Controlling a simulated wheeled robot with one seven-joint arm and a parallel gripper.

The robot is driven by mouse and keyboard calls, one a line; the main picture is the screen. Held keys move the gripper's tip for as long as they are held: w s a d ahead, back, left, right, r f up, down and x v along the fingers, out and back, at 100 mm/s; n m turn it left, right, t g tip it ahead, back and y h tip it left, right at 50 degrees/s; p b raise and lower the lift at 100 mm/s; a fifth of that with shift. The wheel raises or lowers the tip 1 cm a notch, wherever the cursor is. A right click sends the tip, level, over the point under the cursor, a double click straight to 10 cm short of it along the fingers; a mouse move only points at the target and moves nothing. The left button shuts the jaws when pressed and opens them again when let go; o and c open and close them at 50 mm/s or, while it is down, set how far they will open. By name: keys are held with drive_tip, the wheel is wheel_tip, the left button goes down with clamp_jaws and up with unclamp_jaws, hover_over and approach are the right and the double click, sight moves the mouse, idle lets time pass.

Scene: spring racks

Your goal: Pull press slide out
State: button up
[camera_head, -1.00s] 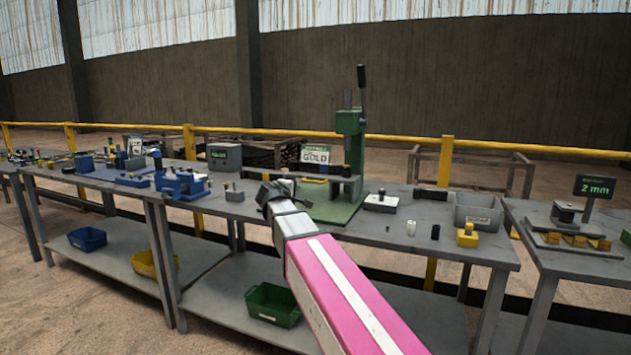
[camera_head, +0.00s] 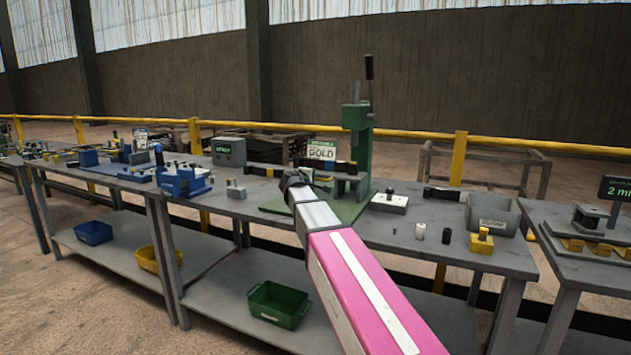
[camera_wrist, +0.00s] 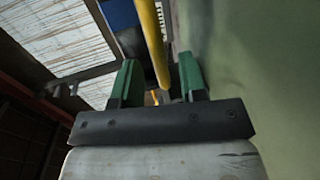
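The green press (camera_head: 356,135) stands upright on its green base plate (camera_head: 345,212) on the middle table, its dark lever at the top. My gripper (camera_head: 318,182) is at the press's left front, low over the base plate. In the wrist view, the two green-padded fingers of my gripper (camera_wrist: 158,80) stand apart. A green surface (camera_wrist: 250,70) fills the right side there. My arm hides much of the slide in the head view.
A "GOLD" sign (camera_head: 322,151) stands behind the gripper. Blue fixtures (camera_head: 183,180) lie left on the table; a white-topped block (camera_head: 389,202), small cylinders and a grey bin (camera_head: 492,213) lie right. A yellow rail (camera_head: 420,134) runs behind.

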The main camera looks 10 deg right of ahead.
drive_tip(key=shift+x, duration=1.35)
clamp_jaws()
drive_tip(key=f+v, duration=0.3)
drive_tip(key=v, duration=1.4)
drive_tip(key=shift+s+f, duration=0.25)
drive_tip(key=shift+s, duration=0.1)
drive_tip(key=shift+a, duration=0.1)
unclamp_jaws()
drive_tip(key=shift+s+a, duration=0.1)
drive_tip(key=v, duration=1.1)
